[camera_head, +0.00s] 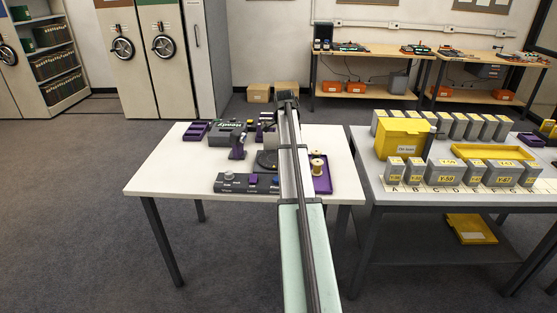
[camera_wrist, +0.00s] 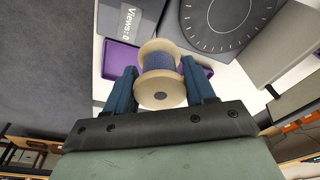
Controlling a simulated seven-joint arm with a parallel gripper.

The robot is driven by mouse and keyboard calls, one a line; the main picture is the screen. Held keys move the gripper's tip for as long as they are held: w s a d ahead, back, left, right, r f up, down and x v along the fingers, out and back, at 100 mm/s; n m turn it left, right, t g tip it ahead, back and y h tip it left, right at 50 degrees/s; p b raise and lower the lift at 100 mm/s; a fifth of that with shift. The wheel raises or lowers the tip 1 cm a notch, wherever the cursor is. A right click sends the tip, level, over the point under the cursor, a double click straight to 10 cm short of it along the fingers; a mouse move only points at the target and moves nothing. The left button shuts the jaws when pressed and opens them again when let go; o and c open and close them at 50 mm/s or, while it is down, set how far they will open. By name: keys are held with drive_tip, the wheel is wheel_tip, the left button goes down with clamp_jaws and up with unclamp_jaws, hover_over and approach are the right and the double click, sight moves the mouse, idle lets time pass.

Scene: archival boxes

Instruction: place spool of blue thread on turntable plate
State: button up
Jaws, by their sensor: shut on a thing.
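The spool of blue thread (camera_wrist: 160,67) is between the two blue fingers of my gripper (camera_wrist: 158,72) in the wrist view. Its pale wooden flanges show, with blue-grey thread wound between them. My gripper is shut on it. The turntable plate (camera_wrist: 222,22) is a dark disc with light markings, beyond the spool and to its upper right, apart from it in the picture. In the head view the plate (camera_head: 265,159) shows partly beside my arm, which covers the rest. The held spool cannot be made out in the head view.
A purple tray (camera_head: 323,183) with wooden spools (camera_head: 317,165) stands right of my arm.

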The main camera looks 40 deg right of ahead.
drive_tip(key=r, duration=0.2)
hover_over(276, 158)
drive_tip(key=s+a, duration=0.2)
drive_tip(key=s, duration=0.2)
drive_tip(key=w+n, duration=0.1)
drive_tip(key=w+d, duration=0.1)
drive_tip(key=w+n, duration=0.1)
drive_tip(key=w, duration=0.1)
drive_tip(key=shift+d+n, duration=0.25)
drive_tip(key=shift+n, duration=0.05)
drive_tip(key=shift+f, duration=4.55)
drive_tip(key=shift+f, duration=0.15)
drive_tip(key=o, duration=1)
drive_tip(key=r, duration=0.4)
drive_tip(key=a+r, duration=0.1)
drive_tip(key=r, duration=0.7)
drive_tip(key=shift+a+r, duration=0.1)
drive_tip(key=shift+a, duration=0.3)
